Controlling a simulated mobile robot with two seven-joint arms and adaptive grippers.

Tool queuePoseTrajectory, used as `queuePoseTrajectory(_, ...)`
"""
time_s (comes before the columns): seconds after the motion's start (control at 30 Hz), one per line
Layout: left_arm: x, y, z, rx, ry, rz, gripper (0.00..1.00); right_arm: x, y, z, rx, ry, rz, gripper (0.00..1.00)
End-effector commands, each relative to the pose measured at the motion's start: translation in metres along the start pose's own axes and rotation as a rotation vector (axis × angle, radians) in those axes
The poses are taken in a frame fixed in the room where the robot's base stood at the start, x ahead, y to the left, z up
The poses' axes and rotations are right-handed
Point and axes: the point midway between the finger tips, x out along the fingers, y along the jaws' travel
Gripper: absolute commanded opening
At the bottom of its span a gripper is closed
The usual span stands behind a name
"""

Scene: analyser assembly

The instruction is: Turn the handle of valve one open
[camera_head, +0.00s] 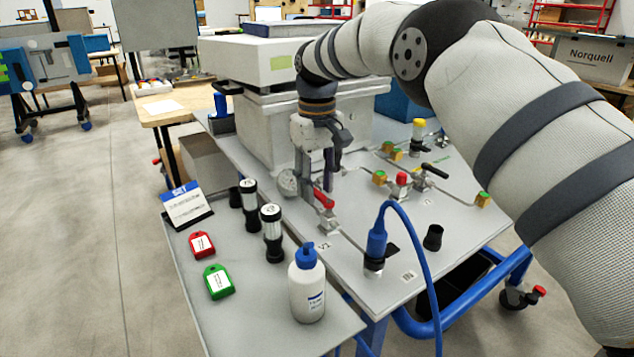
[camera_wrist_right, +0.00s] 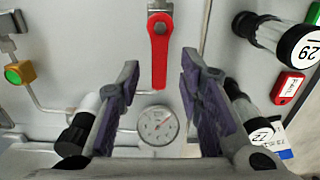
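A valve with a red lever handle (camera_head: 323,199) sits on the grey panel below my right gripper (camera_head: 317,191). A small label lies in front of it, too small to read for certain. In the right wrist view the red handle (camera_wrist_right: 160,45) points straight down the picture, its free end between the fingertips of my right gripper (camera_wrist_right: 160,70). The fingers are open, with a gap on both sides of the handle. A round gauge (camera_wrist_right: 158,125) shows between the fingers, and also beside the gripper in the head view (camera_head: 288,182). My left gripper is out of view.
A blue plug with cable (camera_head: 376,240) stands in front of the valve. Black-and-white cylinders (camera_head: 271,233), a white bottle (camera_head: 307,285) and red and green tags (camera_head: 218,281) are at the left. A black-handled valve (camera_head: 433,171) is at the right. A large white box (camera_head: 250,62) stands behind.

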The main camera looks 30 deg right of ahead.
Motion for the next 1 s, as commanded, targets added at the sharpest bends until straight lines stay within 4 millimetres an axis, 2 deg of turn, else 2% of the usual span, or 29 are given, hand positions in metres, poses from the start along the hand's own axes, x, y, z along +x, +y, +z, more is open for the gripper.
queuePoseTrajectory(0.17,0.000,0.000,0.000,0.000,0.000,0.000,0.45,-0.010,0.000,-0.001,0.000,0.004,0.001,0.33)
queuePoseTrajectory(0.4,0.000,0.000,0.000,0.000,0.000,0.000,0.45,-0.060,0.000,-0.001,0.000,0.004,0.001,0.33)
queuePoseTrajectory(0.5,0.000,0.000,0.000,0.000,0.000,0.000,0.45,-0.071,0.000,-0.001,0.000,0.002,0.001,0.33)
queuePoseTrajectory(1.0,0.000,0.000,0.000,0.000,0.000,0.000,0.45,-0.075,0.000,0.000,0.000,0.000,0.000,0.33)
